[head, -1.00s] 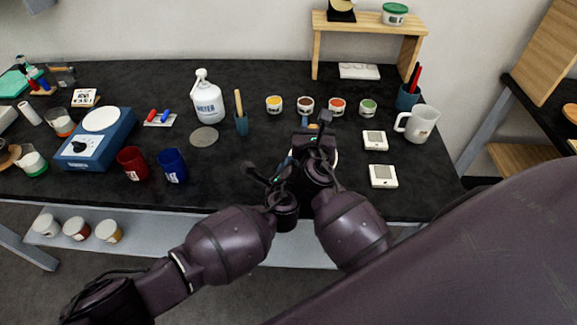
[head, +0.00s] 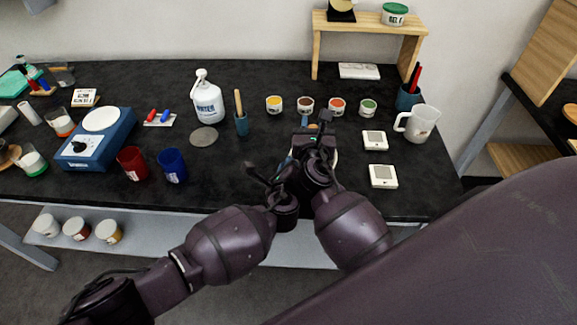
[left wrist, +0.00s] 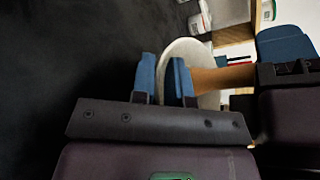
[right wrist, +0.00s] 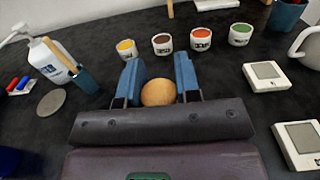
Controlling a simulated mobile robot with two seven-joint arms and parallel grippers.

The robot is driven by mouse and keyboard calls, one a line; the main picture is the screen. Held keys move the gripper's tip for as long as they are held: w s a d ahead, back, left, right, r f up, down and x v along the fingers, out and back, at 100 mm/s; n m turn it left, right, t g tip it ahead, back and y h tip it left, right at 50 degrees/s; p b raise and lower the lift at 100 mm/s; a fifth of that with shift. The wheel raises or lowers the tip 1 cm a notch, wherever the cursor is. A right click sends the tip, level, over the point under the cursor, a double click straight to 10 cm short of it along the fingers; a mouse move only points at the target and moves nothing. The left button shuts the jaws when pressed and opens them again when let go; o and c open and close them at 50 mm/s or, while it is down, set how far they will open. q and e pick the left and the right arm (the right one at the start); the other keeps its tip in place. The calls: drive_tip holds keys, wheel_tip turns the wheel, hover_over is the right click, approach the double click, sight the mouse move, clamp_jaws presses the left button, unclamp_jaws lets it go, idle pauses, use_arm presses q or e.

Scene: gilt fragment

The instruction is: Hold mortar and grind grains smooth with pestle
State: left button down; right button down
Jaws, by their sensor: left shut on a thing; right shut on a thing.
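The white mortar (left wrist: 188,48) shows in the left wrist view, with my left gripper (left wrist: 163,82) shut on its wall, one finger on each side. In the head view my arms hide most of the mortar. The wooden pestle (right wrist: 158,93) is between the fingers of my right gripper (right wrist: 158,80), its rounded end facing the right wrist camera. In the left wrist view the pestle's shaft (left wrist: 226,76) reaches from the right gripper to the mortar's opening. The grains and the pestle's working end are hidden.
Several small colour jars (head: 306,105) stand behind the grippers. Two white square devices (head: 383,176) and a white jug (head: 421,123) are to the right.

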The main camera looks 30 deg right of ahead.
drive_tip(key=shift+f, duration=0.2)
idle(0.3)
drive_tip(key=shift+s+a, duration=0.1)
drive_tip(key=shift+s, duration=0.05)
drive_tip(key=shift+s+a, duration=0.2)
drive_tip(key=shift+s, duration=0.15)
drive_tip(key=shift+w+d, duration=0.15)
drive_tip(key=shift+w+d+f, duration=0.2)
drive_tip(key=shift+w+d, duration=0.2)
drive_tip(key=shift+d, duration=0.3)
drive_tip(key=shift+a, duration=0.1)
drive_tip(key=shift+w+a+r, duration=0.15)
drive_tip(key=shift+a, duration=0.8)
